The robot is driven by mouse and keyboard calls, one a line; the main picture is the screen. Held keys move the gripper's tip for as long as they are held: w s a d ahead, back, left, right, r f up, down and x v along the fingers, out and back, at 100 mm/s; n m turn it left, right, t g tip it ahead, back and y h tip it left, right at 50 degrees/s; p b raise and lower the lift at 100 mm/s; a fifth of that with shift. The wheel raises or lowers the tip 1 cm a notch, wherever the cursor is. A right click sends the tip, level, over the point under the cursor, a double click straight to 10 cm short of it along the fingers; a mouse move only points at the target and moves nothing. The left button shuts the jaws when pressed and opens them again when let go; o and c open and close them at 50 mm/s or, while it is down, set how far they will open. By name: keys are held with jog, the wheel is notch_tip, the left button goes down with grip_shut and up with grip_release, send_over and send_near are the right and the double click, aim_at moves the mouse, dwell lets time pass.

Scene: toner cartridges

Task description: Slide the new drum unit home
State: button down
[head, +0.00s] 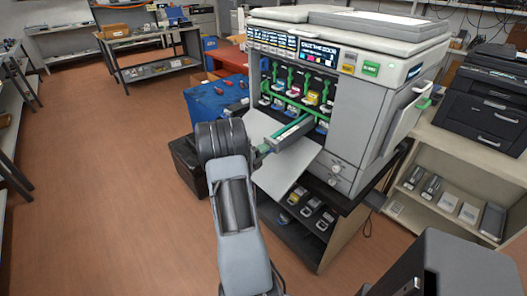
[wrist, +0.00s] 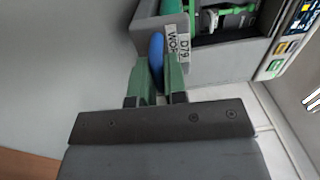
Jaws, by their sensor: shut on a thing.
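The printer (head: 345,90) stands open on a dark stand, its front door (head: 287,168) folded down. The drum unit (head: 290,134), a long grey body with a green top, sticks out of the open bay above the door. Its inner end reaches the bay; how far it is inserted I cannot tell. My gripper (head: 262,148) is at its outer end. In the wrist view, my gripper (wrist: 157,85) is shut on a blue grip on the end of the drum unit (wrist: 172,10). White labels, one reading "D79", show beside it.
Toner cartridges with green parts (head: 312,97) fill the bay above the drum unit. Several small boxes lie on the shelf (head: 305,212) below. A blue-covered table (head: 215,103) stands left of the printer, and a black printer (head: 487,100) stands on the right. The floor at left is clear.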

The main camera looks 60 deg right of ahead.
aim_at(286, 132)
jog(key=shift+r, duration=0.25)
jog(key=shift+r+p, duration=1.4)
jog(key=shift+p, duration=0.3)
jog(key=shift+d, duration=0.1)
jog(key=shift+f+b+x, duration=0.15)
jog(key=shift+b+x, duration=0.05)
jog(key=shift+x, duration=2.8)
jog(key=shift+f+b+x, duration=0.15)
jog(key=shift+b+x, duration=0.05)
jog(key=shift+x, duration=2.8)
jog(key=shift+f+b+x, duration=0.2)
jog(key=shift+b+x, duration=0.6)
jog(key=shift+x, duration=3.6)
